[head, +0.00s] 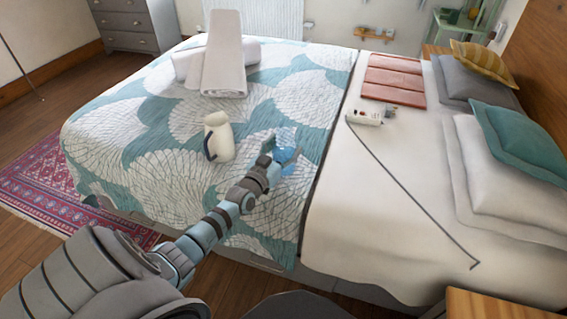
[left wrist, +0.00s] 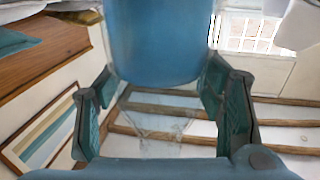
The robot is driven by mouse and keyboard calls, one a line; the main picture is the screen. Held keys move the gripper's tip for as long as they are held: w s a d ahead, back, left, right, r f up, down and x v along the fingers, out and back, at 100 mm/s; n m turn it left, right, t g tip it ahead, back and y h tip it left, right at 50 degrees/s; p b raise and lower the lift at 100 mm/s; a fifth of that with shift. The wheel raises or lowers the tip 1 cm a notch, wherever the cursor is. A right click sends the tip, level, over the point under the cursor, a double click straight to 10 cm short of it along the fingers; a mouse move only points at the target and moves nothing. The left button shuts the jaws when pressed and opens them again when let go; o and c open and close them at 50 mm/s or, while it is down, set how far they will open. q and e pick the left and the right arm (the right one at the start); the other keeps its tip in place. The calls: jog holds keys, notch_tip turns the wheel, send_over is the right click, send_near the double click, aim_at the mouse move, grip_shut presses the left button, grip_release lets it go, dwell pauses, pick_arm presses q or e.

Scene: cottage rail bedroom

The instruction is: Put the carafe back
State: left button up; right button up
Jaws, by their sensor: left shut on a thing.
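A blue see-through glass vessel, which looks like the carafe (head: 286,136), is in my left gripper (head: 279,158) over the near middle of the bed. The arm and fingers hide part of it in the head view. In the left wrist view the blue body of the carafe (left wrist: 158,45) fills the top middle, with clearer glass below it. The fingers of my left gripper (left wrist: 162,112) stand on both sides of it, shut on it. I cannot tell how far it is above the bedcover. My right gripper is in neither view.
A white item (head: 366,117) and pillows (head: 500,190) lie rightward. A wooden top (head: 500,306) shows at the bottom right.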

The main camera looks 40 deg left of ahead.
pick_arm(q)
notch_tip(320, 180, down, 2)
jog(key=shift+f+b, duration=0.25)
jog(key=shift+b, duration=0.45)
jog(key=shift+r, duration=0.1)
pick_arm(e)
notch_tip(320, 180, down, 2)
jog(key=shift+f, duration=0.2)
pick_arm(q)
jog(key=o, duration=1.9)
jog(key=shift+c, duration=0.2)
